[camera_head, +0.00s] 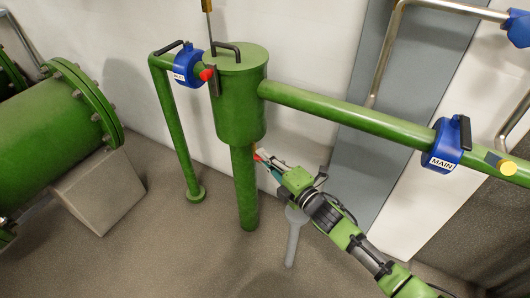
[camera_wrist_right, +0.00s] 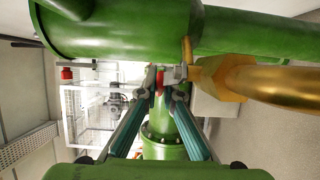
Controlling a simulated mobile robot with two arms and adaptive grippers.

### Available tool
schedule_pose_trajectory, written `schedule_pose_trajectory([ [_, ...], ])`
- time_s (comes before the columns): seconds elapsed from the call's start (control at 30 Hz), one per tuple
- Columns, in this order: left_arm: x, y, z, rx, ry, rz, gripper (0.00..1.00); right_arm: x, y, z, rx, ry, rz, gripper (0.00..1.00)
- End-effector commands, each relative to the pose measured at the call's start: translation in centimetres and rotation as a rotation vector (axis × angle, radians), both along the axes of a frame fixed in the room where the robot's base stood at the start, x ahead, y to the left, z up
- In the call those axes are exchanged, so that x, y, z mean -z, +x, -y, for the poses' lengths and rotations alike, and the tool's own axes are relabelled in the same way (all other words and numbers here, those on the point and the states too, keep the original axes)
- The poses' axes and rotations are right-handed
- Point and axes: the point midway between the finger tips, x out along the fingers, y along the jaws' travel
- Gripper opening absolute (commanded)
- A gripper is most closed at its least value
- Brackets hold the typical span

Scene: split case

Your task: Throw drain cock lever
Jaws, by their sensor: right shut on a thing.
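The drain cock is a brass fitting (camera_wrist_right: 215,77) below the green vessel (camera_head: 241,105), at the right of the right wrist view. Its small red lever (camera_wrist_right: 160,82) is between my right fingertips. In the head view only a speck of red (camera_head: 257,157) shows by the fingertips. My right gripper (camera_head: 264,160) is just right of the vessel's lower pipe and is shut on the lever; the right wrist view also shows its two fingers (camera_wrist_right: 166,90) closing there. The fingers partly hide the lever. My left gripper is not in view.
A blue valve (camera_head: 188,68) with a red knob sits left of the vessel. A blue valve marked MAIN (camera_head: 447,150) is on the sloping green pipe (camera_head: 340,113) above my right arm. A grey funnel-topped pipe (camera_head: 293,240) stands under my gripper. A large green tank (camera_head: 50,145) lies left.

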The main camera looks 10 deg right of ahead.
Motion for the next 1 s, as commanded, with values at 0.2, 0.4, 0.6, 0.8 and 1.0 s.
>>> schedule_pose_trajectory([
  [0.2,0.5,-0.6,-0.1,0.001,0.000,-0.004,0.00,0.2,-0.6,0.1,-0.128,-0.008,-0.001,0.00],
  [0.4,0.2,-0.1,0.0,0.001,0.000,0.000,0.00,0.2,-1.1,0.0,-0.221,-0.005,-0.001,0.00],
  [0.6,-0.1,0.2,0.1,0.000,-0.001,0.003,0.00,0.2,-1.4,-0.1,-0.267,-0.002,-0.002,0.00],
  [0.8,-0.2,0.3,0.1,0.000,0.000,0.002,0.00,0.2,-1.5,-0.1,-0.280,-0.001,-0.003,0.00],
  [1.0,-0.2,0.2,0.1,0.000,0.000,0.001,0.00,0.2,-1.5,-0.1,-0.280,-0.001,-0.003,0.00],
])
